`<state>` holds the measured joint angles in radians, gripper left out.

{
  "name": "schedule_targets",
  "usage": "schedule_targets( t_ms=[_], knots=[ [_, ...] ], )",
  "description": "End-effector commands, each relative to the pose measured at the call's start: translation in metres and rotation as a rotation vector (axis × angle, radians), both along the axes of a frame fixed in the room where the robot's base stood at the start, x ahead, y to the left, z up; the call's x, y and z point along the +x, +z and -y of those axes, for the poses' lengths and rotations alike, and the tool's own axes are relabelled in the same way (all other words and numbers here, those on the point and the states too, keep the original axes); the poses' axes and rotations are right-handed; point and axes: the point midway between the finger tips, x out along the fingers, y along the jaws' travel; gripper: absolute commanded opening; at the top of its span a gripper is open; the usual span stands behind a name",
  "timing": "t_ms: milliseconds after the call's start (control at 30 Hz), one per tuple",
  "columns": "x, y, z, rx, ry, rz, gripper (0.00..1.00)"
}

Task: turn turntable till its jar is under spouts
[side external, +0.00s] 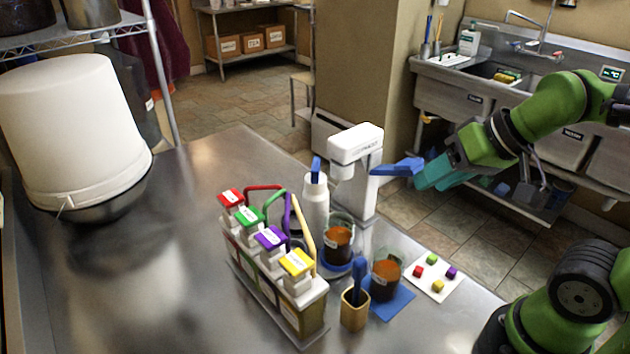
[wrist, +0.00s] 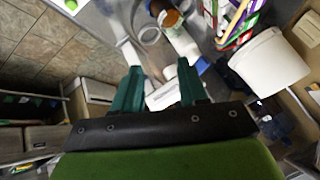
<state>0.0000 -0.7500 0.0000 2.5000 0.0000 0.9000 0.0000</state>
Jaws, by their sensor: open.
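A glass jar of orange-brown contents (side external: 338,238) stands on a round blue base (side external: 337,269), which looks like the turntable, beside the rack of bottles. Curved coloured tubes, red, green, purple and yellow (side external: 303,228), rise from the rack; I cannot tell whether the jar is under their ends. A second similar jar (side external: 385,278) stands on a blue mat (side external: 394,302). My gripper (side external: 425,174) is raised right of the white dispenser, apart from both jars. In the wrist view its teal fingers (wrist: 158,75) are spread with nothing held between them.
The white dispenser (side external: 357,145) has a blue lever-like piece (side external: 397,167) close to my fingers. A white bottle (side external: 315,205), a wooden holder (side external: 354,312) and a card with coloured cubes (side external: 431,290) are nearby. A large white bucket (side external: 70,130) is at left; the steel table between is clear.

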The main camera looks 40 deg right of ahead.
Motion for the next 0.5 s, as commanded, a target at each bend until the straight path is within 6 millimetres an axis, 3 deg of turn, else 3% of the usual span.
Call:
schedule_targets(
  t_ms=[267, 367, 500],
  knots=[
    [0.0, 0.0, -0.001, 0.0, 0.003, -0.002, 0.41],
    [0.002, -0.01, -0.004, 0.0, 0.016, -0.043, 0.41],
    [0.034, 0.0, -0.01, -0.019, 0.052, -0.094, 0.41]
  ],
)
